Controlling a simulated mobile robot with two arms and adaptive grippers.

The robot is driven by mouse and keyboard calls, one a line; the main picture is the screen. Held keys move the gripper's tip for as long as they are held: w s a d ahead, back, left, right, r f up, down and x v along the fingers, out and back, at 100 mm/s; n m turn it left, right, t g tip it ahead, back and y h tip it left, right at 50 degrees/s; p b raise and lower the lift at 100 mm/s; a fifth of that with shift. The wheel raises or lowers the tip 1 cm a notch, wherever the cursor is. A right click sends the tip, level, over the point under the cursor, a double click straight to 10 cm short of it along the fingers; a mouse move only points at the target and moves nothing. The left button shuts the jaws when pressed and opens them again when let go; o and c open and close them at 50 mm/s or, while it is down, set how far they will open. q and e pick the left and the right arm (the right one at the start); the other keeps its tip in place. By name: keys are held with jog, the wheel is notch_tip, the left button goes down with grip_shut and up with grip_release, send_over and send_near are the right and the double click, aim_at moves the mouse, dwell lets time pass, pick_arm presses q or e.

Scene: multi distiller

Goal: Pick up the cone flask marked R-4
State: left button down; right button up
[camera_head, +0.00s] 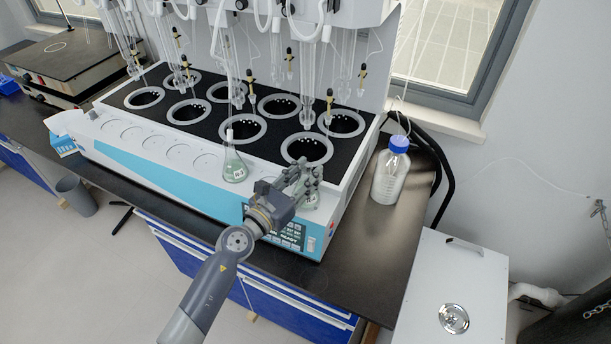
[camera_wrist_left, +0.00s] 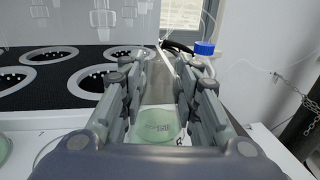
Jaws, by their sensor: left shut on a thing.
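A clear cone flask with pale green liquid (camera_head: 311,201) stands at the front right corner of the distiller's ledge. My left gripper (camera_head: 303,184) is around its upper part and shut on it. In the left wrist view, the two fingers of the left gripper (camera_wrist_left: 162,98) sit on either side of the flask (camera_wrist_left: 160,124). Dark marking shows on the glass, including what looks like an "R"; the rest is too small to read. The fingers hide most of the neck. My right gripper is in neither view.
A second green flask (camera_head: 234,167) stands on the ledge to the left. The distiller (camera_head: 150,152) has several ringed wells with hanging glass tubes above. A blue-capped bottle (camera_head: 390,172) stands on the dark bench to the right. Bare bench (camera_head: 372,240) lies in front of the bottle.

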aim_at(306, 165)
pick_arm(q)
jog(key=shift+r+p, duration=0.75)
jog(key=shift+r, duration=0.8)
jog(key=s+b, duration=0.1)
jog(key=s, duration=1.4)
jog(key=shift+s+d+r, duration=0.4)
jog(key=shift+r, duration=0.05)
